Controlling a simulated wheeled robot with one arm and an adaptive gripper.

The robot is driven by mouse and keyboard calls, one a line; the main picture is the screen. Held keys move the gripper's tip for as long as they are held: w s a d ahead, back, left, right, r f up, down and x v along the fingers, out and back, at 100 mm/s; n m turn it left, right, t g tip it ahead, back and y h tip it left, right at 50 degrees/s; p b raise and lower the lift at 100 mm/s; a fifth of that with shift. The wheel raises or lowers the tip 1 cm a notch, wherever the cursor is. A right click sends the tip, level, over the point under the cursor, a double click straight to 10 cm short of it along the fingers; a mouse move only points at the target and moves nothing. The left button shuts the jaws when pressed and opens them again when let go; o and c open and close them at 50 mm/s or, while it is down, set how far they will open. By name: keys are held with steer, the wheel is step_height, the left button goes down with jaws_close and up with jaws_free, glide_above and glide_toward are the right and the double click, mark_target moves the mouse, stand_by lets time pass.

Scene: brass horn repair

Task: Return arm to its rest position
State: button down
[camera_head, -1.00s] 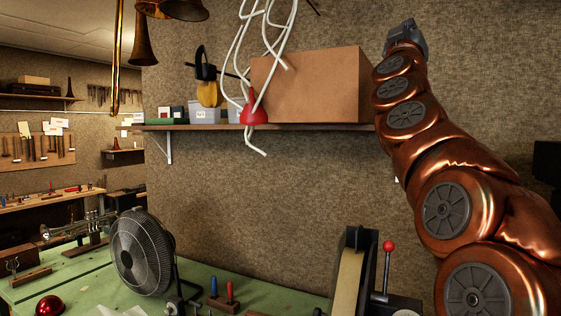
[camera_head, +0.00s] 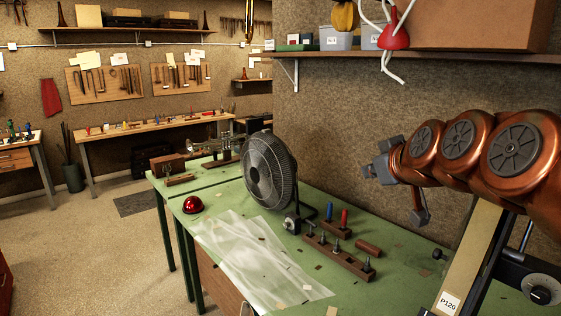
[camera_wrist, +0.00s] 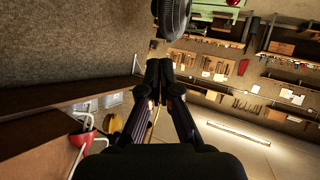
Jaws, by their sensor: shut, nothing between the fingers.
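My gripper (camera_wrist: 159,70) shows in the wrist view with its two dark fingers together and nothing between them. In the head view my copper arm comes in from the right. Its grey end (camera_head: 380,170) is in the air above the green workbench (camera_head: 372,212), below the wall shelf (camera_head: 315,54). The fingertips cannot be made out clearly there. The arm touches nothing that I can see.
A black fan (camera_head: 268,170) stands on the bench, with a red dome (camera_head: 193,205), a clear plastic sheet (camera_head: 255,255) and a wooden tool rack (camera_head: 340,256) nearby. A belt sander (camera_head: 470,255) stands under my arm. Open floor (camera_head: 95,250) lies left.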

steer(key=s+a+f+m+g, duration=0.25)
steer(key=s+f+g, duration=0.55)
steer(key=s+f, duration=1)
steer(key=s+d+f+m+g+h, duration=0.1)
steer(key=s+f+g, duration=0.2)
steer(key=s+f, duration=0.3)
steer(key=s+d+f+m+g+h, duration=0.1)
steer(key=s+f+g, duration=0.2)
steer(key=s, duration=0.9)
step_height(320, 180, down, 3)
steer(key=shift+r, duration=0.1)
steer(key=shift+d+m, duration=0.25)
